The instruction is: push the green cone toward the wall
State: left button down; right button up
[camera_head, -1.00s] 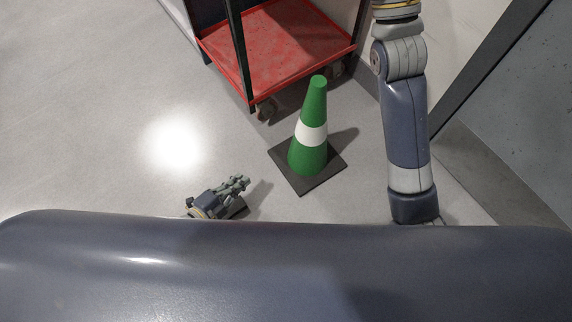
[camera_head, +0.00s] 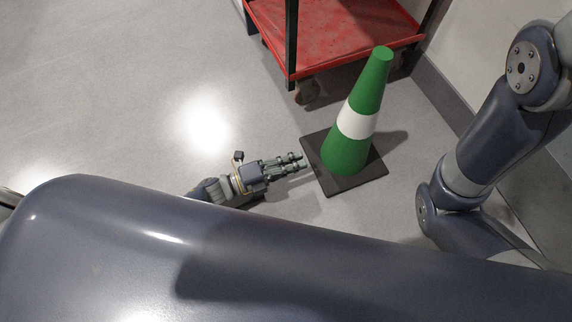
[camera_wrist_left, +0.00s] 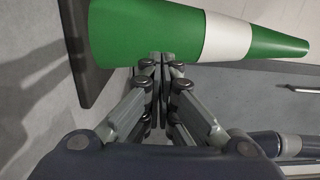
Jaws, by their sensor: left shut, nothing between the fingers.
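The green cone (camera_head: 346,152) with a white band stands upright on its square black base in the head view. It shows sideways, close in front of the fingers, in the left wrist view (camera_wrist_left: 140,33). My left gripper (camera_head: 300,161) is shut and empty, low over the floor. Its fingertips point at the left side of the cone's base; whether they touch it I cannot tell. The left fingers also show in the left wrist view (camera_wrist_left: 160,62). The wall (camera_head: 487,60) rises behind the cone to the right. My right arm is at the right, but its gripper is not seen.
A red cart (camera_head: 335,40) with dark posts and casters stands just behind the cone. A dark baseboard (camera_head: 440,88) runs along the wall's foot. Grey floor (camera_head: 130,110) is clear to the left. Some floor lies free between cone and baseboard.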

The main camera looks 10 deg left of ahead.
aim_at(334, 148)
pick_arm(q)
jog(key=b+x, duration=0.1)
jog(key=x, duration=0.3)
jog(key=b+x, duration=0.2)
jog(key=x, duration=0.1)
jog(key=shift+w+d+f, duration=0.2)
jog(key=shift+d, duration=0.1)
jog(key=shift+w+d+r, duration=0.1)
jog(key=shift+w+d, duration=0.2)
jog(key=shift+d, duration=0.1)
